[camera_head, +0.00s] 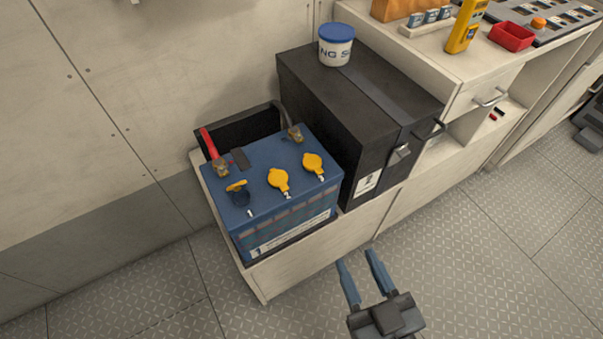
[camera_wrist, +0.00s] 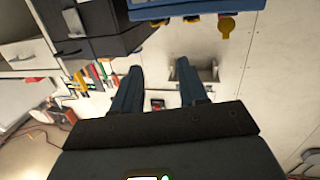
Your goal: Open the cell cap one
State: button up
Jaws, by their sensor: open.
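The blue battery (camera_head: 290,215) sits in a low tray against the wall, and its blue side shows at the top of the wrist view (camera_wrist: 180,8). Three yellow cell caps stand in a row on its top. The left cap (camera_head: 237,185) looks tipped up beside a dark round opening. The middle cap (camera_head: 279,180) and the right cap (camera_head: 313,164) lie flat over their places.
A black box (camera_head: 340,120) with a strap stands right behind the battery, with a blue-lidded tub (camera_head: 336,45) on it. A red-handled item (camera_head: 209,144) rises at the battery's left rear. The counter (camera_head: 430,60) holds a yellow meter (camera_head: 464,27) and red tray (camera_head: 512,36). The front floor is clear.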

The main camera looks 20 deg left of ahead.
aim_at(238, 185)
jog(key=w+a+y, duration=0.1)
jog(key=a, duration=0.6)
jog(key=w+a+r+n+g+y, duration=0.1)
jog(key=a, duration=0.5)
jog(key=w+a+r+n+g+y, duration=0.1)
jog(key=a, duration=0.6)
jog(key=shift+w+a+r, duration=0.2)
jog(key=shift+w+a, duration=0.15)
jog(key=shift+w, duration=0.05)
jog(key=shift+p+x, duration=0.65)
jog(key=shift+x, duration=0.65)
jog(key=shift+w+f+b, duration=0.15)
jog(key=shift+f+b, duration=0.05)
jog(key=shift+b, duration=0.15)
jog(key=shift+b+x, duration=1)
jog(key=shift+x, duration=0.05)
jog(key=shift+r, duration=0.15)
grip_shut()
